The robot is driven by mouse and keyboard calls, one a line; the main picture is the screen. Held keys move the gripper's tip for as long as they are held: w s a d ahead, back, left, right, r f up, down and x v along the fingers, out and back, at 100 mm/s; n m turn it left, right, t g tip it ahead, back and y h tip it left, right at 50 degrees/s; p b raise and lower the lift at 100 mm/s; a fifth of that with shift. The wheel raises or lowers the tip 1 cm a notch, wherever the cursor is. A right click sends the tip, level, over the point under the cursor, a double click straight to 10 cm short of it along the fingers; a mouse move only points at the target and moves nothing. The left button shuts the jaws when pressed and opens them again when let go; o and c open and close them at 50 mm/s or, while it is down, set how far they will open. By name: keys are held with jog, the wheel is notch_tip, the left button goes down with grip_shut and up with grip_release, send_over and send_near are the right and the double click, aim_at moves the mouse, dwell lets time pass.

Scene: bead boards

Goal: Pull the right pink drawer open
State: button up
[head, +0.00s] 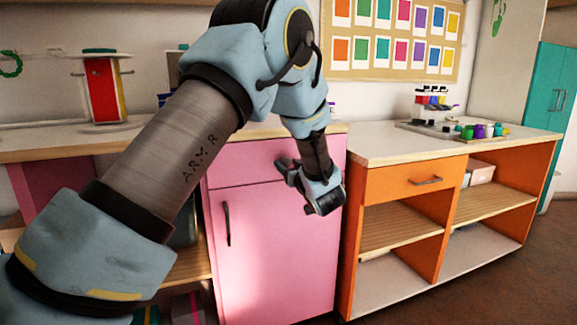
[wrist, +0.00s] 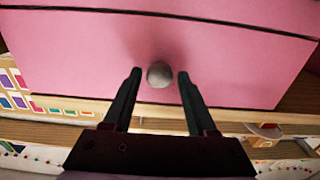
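The pink drawer (head: 240,162) is the shallow top front of the pink cabinet in the head view and looks closed. Its pink front (wrist: 80,60) fills much of the wrist view, which appears upside down. A round grey knob (wrist: 159,74) sits on that front. My gripper (wrist: 160,80) is open, with one dark finger on each side of the knob and a gap on both sides. In the head view my gripper (head: 287,168) is in front of the drawer's right part, and my arm hides the knob there.
Below the drawer is a pink door (head: 275,255) with a dark vertical handle (head: 227,224). An orange cabinet (head: 390,184) with its own drawer and open shelves stands to the right. Paint pots (head: 480,130) stand on its top. Open floor (head: 500,285) lies in front.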

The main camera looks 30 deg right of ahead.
grip_shut()
dwell(1.1)
